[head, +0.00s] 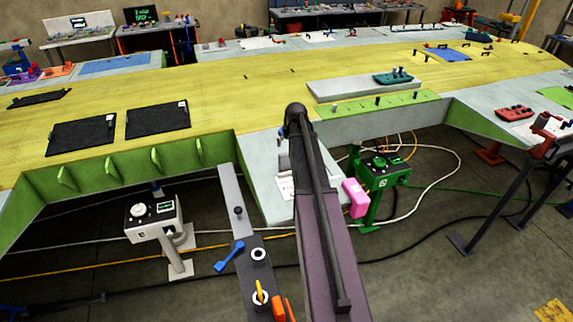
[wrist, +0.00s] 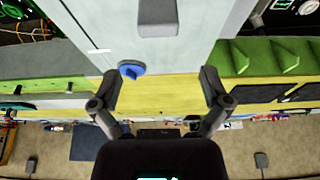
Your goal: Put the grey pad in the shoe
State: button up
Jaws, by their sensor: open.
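I cannot make out the shoe in either view. My gripper (wrist: 160,88) is open, its two dark fingers wide apart with nothing between them. The grey block lies beyond the fingertips, apart from them. In the head view my arm covers part of the panel, and my gripper is hidden.
A blue round knob (wrist: 131,69) sits on the panel's edge, near the left finger. The yellow wing skin (head: 230,85) spans the head view, with black panels (head: 157,119) on it. A pink block (head: 355,198) is right of my arm. A white instrument stand (head: 153,217) is at left.

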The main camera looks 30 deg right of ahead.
aim_at(286, 154)
jog(key=shift+f, duration=0.1)
jog(key=b+x, duration=0.7)
jog(key=shift+w+f, duration=0.15)
jog(key=shift+f, duration=0.2)
jog(key=shift+w+f+b, duration=0.15)
jog(key=shift+f+b, duration=0.15)
jog(key=shift+b, duration=0.2)
jog(key=shift+d, duration=0.1)
jog(key=shift+b+x, duration=2.35)
jog(key=shift+x, duration=0.25)
jog(key=shift+d, duration=0.15)
jog(key=c, duration=0.9)
jog(key=shift+r, duration=0.1)
jog(key=shift+c, duration=0.3)
jog(key=shift+r+p, duration=0.2)
jog(key=shift+p, duration=0.1)
